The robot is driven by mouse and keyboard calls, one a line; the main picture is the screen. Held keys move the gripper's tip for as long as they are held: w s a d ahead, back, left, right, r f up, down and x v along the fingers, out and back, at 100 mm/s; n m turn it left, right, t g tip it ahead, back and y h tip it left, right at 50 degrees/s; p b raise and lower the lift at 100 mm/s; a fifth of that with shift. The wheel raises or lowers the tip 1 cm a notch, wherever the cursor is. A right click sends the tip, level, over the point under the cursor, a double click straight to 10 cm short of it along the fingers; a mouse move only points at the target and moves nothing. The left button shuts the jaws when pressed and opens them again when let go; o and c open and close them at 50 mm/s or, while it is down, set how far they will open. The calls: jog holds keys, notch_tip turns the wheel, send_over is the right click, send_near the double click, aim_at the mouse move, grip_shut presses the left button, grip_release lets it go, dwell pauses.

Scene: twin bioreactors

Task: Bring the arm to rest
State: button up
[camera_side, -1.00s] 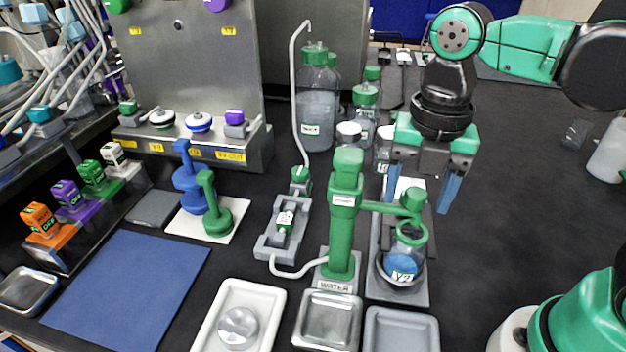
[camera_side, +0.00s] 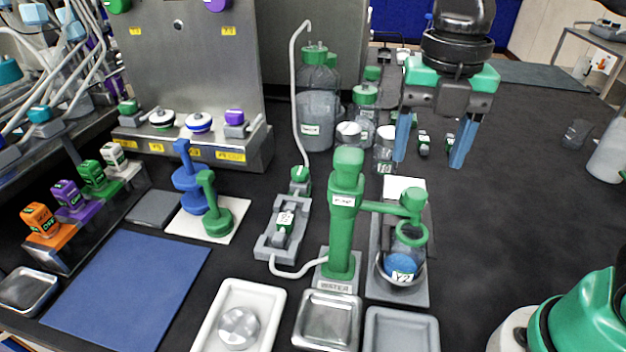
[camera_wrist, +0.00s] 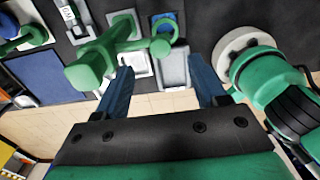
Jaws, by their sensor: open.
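My gripper (camera_side: 431,162) is open and empty in the side view. Its two blue fingers point down, well apart, above the bench behind the green water stand (camera_side: 345,215). A flask with blue contents (camera_side: 402,262) sits in a round holder under the stand's side ring, in front of the gripper and apart from it. In the wrist view my gripper (camera_wrist: 160,82) shows its spread fingers with nothing between them. The green stand (camera_wrist: 92,60) is at upper left there.
Bottles with green caps (camera_side: 317,105) stand left of my gripper. Small labelled vials (camera_side: 424,143) lie behind the fingers. Metal and grey trays (camera_side: 328,320) line the front edge. The dark bench (camera_side: 510,190) to the right is largely clear.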

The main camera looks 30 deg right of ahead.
aim_at(417, 197)
notch_tip(417, 197, down, 5)
jog(key=shift+r, duration=0.1)
jog(key=shift+s+a+f+m, duration=0.35)
jog(key=shift+a+f+m, duration=0.05)
jog(key=shift+m, duration=0.2)
jog(key=a+m, duration=1.1)
jog(key=m, duration=0.6)
jog(key=shift+w+r, duration=0.15)
jog(key=shift+r, duration=1.25)
jog(key=shift+w+r, duration=0.15)
jog(key=shift+r, duration=1.25)
